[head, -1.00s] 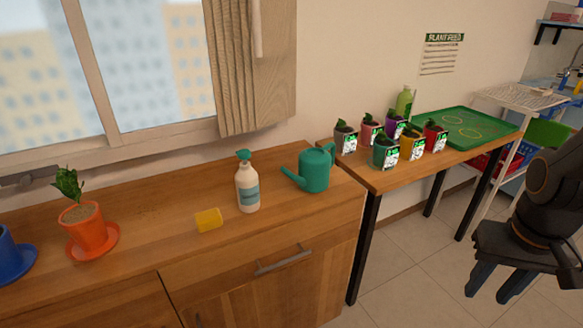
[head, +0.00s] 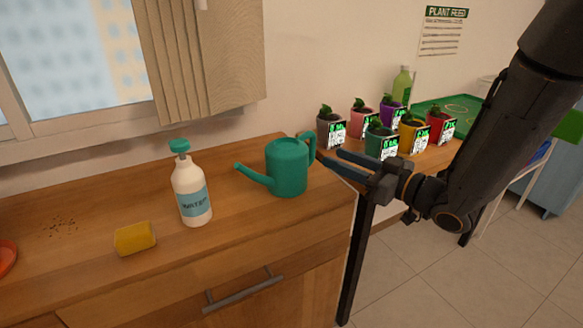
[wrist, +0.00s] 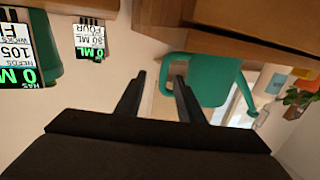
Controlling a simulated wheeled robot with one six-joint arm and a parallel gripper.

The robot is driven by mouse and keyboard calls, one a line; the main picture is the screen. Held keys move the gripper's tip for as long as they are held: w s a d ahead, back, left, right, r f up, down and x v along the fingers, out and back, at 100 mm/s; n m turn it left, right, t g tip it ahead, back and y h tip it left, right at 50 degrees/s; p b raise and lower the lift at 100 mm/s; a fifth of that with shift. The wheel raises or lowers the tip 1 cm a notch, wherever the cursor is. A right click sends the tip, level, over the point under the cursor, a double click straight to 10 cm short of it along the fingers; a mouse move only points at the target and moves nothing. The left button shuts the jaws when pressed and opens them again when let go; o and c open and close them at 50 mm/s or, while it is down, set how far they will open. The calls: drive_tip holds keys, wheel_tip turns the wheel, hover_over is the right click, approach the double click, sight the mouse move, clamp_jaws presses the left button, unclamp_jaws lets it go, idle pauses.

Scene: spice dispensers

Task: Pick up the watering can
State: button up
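The green watering can (head: 287,168) stands upright on the wooden cabinet, near its right end. Its spout points left and its handle (head: 311,146) faces right, towards my gripper. My gripper (head: 329,153) is open and empty just right of the handle, with its fingers pointing left at it. In the wrist view, which is upside down, the can (wrist: 215,82) is right of centre. There the curve of its handle shows between the two fingertips of my gripper (wrist: 160,77). I cannot tell whether the fingers touch it.
Several potted plants, including a green pot (head: 381,143), stand on the table behind my gripper. A green tray (head: 462,107) lies further back.

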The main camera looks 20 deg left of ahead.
sight(312, 159)
drive_tip(key=shift+s+a, duration=0.1)
drive_tip(key=shift+a, duration=0.35)
drive_tip(key=shift+x, duration=3.75)
drive_tip(key=shift+s+f, duration=0.1)
drive_tip(key=shift+s, duration=0.1)
drive_tip(key=shift+c, duration=0.5)
clamp_jaws()
